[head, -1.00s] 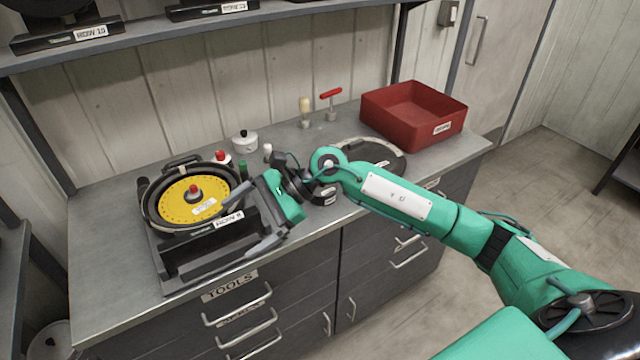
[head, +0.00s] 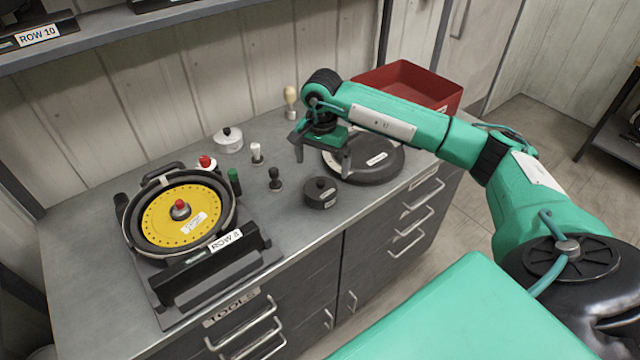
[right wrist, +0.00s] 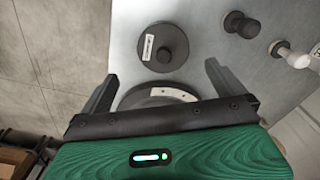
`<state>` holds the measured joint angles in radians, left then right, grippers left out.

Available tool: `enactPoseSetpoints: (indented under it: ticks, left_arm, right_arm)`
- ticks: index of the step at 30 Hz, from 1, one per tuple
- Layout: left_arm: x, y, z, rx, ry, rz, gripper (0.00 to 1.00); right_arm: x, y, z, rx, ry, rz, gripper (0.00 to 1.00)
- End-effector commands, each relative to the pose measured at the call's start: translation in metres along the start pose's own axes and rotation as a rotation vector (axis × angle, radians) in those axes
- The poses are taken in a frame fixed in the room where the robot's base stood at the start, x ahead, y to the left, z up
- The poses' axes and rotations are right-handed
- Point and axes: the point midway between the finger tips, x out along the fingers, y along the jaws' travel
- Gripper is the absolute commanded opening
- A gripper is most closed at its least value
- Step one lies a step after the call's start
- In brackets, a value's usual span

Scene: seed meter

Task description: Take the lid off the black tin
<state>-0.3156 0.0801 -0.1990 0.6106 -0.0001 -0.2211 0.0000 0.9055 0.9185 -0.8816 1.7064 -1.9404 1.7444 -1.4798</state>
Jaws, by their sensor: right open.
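The black tin (head: 320,193) is small and round and stands upright on the bench, right of the middle. Its lid, with a small dark knob on top, is on it. The tin also shows in the right wrist view (right wrist: 160,60), label on its side, beyond the fingertips. My right gripper (head: 322,160) is open and empty, its fingers pointing down behind the tin, beside a large dark disc (head: 385,165). It touches nothing that I can make out. In the right wrist view its two fingers (right wrist: 158,88) stand wide apart. My left gripper is not in view.
The yellow-plated seed meter (head: 165,222) sits in its stand at the left. A black-knobbed piece (head: 275,180), a white-knobbed piece (head: 256,155), a green piece (head: 235,182) and a white pot (head: 229,142) stand between. A red bin (head: 400,78) is at the back right.

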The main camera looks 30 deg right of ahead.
Motion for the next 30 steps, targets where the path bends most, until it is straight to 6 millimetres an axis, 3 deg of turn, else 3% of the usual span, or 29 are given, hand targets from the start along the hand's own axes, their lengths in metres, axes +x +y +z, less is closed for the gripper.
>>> enactPoseSetpoints:
  ticks: [5,13,21,29,30]
  left_arm:
    - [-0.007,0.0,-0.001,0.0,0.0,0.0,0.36]
    - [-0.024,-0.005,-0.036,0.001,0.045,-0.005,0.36]
    - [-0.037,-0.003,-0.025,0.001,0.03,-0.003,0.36]
    - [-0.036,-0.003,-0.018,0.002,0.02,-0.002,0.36]
    - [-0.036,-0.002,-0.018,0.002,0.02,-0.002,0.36]
  right_arm:
    - [0.021,0.0,0.0,0.0,-0.001,0.001,1.0]
    - [0.041,-0.002,-0.001,0.0,-0.003,0.002,1.0]
    - [0.074,-0.003,-0.003,0.0,-0.002,0.001,1.0]
    - [0.078,-0.003,-0.003,0.0,-0.001,-0.001,1.0]
    - [0.078,-0.004,-0.003,0.0,-0.001,-0.001,0.92]
